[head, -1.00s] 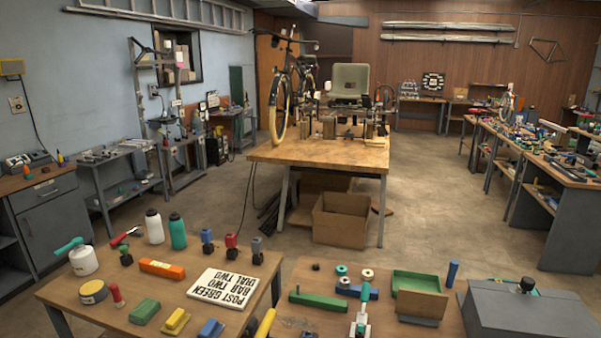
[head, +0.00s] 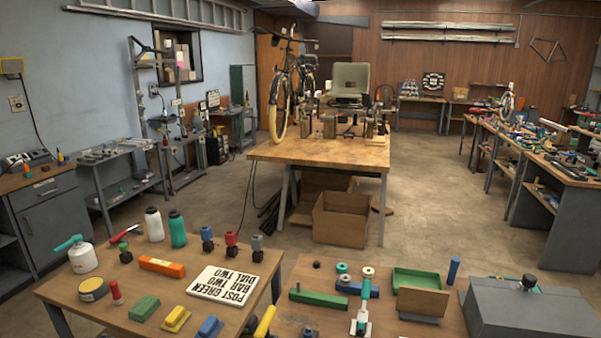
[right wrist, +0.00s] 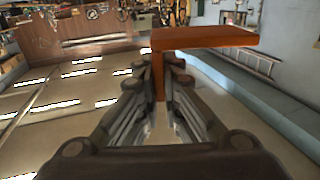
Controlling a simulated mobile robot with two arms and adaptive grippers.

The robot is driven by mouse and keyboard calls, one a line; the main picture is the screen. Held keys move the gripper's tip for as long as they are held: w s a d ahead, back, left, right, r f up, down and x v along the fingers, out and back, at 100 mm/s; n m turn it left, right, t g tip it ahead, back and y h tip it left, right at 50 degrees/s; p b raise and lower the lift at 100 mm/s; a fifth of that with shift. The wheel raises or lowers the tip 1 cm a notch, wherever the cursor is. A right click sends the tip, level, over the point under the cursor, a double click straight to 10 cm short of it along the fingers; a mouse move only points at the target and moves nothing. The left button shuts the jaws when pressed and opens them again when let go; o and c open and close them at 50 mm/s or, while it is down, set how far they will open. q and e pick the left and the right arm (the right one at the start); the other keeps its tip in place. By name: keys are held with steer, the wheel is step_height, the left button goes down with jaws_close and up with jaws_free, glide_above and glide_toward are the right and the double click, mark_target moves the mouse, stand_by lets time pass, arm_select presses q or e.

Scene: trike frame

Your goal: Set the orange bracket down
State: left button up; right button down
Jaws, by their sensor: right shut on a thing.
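The orange bracket (right wrist: 205,38) shows in the right wrist view, with a flat plate on top and a narrow upright leg. My right gripper (right wrist: 160,85) is shut on that leg, and the plate sticks out above the fingers and to the right. The bracket is held up in the air, with floor and wall far behind it. Neither the bracket in the grip nor my right gripper shows in the head view. My left gripper is in no view.
The near left table (head: 65,295) holds bottles, coloured blocks, an orange bar (head: 162,266) and a lettered white sign (head: 225,284). The near right table (head: 300,269) holds a green bar (head: 318,299), a green tray (head: 416,279) and a grey box (head: 530,310). Open floor lies beyond.

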stand_by(0.4)
steer(key=shift+w+d+f+p, duration=0.1)
steer(key=shift+w+f+p, duration=0.2)
steer(key=shift+f, duration=0.1)
steer(key=w+d+f+m+h+p, duration=0.1)
steer(key=w+d+f+h+p, duration=0.1)
steer(key=w+d+f, duration=0.2)
steer(key=w+d+f+m+h+p, duration=0.2)
steer(key=w+d+f+h+p, duration=0.1)
steer(key=f, duration=0.6)
steer(key=shift+w+d+g+p, duration=0.3)
steer(key=shift+w+d, duration=0.6)
steer(key=shift+d, duration=0.15)
steer(key=shift+f, duration=0.1)
